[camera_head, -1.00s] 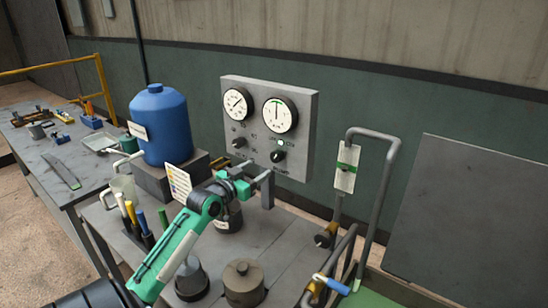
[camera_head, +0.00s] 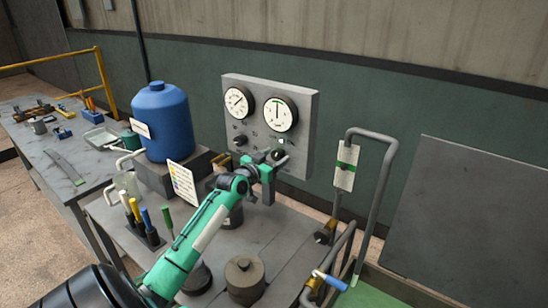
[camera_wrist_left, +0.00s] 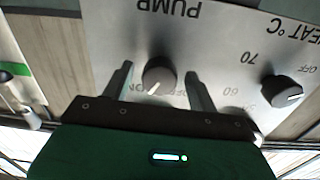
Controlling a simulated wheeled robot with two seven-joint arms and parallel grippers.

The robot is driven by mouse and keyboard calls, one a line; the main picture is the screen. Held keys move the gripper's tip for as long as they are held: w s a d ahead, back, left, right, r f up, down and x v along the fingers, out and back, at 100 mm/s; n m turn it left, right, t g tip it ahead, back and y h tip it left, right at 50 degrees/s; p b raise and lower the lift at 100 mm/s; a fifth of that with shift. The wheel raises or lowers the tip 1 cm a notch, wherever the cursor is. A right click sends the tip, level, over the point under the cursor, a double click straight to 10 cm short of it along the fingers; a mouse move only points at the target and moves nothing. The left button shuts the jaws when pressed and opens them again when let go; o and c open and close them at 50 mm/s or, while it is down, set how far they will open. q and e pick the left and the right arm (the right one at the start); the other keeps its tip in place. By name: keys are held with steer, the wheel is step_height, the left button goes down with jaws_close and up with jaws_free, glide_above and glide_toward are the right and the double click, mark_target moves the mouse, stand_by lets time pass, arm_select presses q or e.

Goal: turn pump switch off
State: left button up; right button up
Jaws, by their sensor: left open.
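The pump switch is a dark round knob (camera_wrist_left: 159,74) with a white pointer line, under the upside-down word PUMP in the left wrist view. The pointer aims down and slightly left there, near a small label partly hidden by my gripper. In the head view the knob (camera_head: 279,153) is the right one on the grey panel (camera_head: 304,125). My left gripper (camera_wrist_left: 160,80) is open, with one finger on each side of the knob and a visible gap on both sides. In the head view the gripper (camera_head: 272,166) is at the panel's lower right.
A second knob for heat (camera_wrist_left: 283,92) sits beside the pump knob. Two round gauges (camera_head: 280,114) are above. A blue tank (camera_head: 163,120) stands left of the panel. Grey pipes (camera_head: 378,195) rise at right. A lidded pot (camera_head: 244,280) stands on the bench in front.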

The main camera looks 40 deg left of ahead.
arm_select(q)
steer(key=c, duration=1)
steer(key=shift+n, duration=0.4)
steer(key=n+p, duration=0.1)
steer(key=n, duration=0.3)
steer(key=shift+n, duration=0.4)
steer(key=n+p, duration=0.1)
steer(key=n, duration=0.5)
steer(key=shift+p, duration=0.4)
steer(key=shift+n, duration=0.4)
steer(key=o, duration=1)
steer(key=shift+s, duration=0.1)
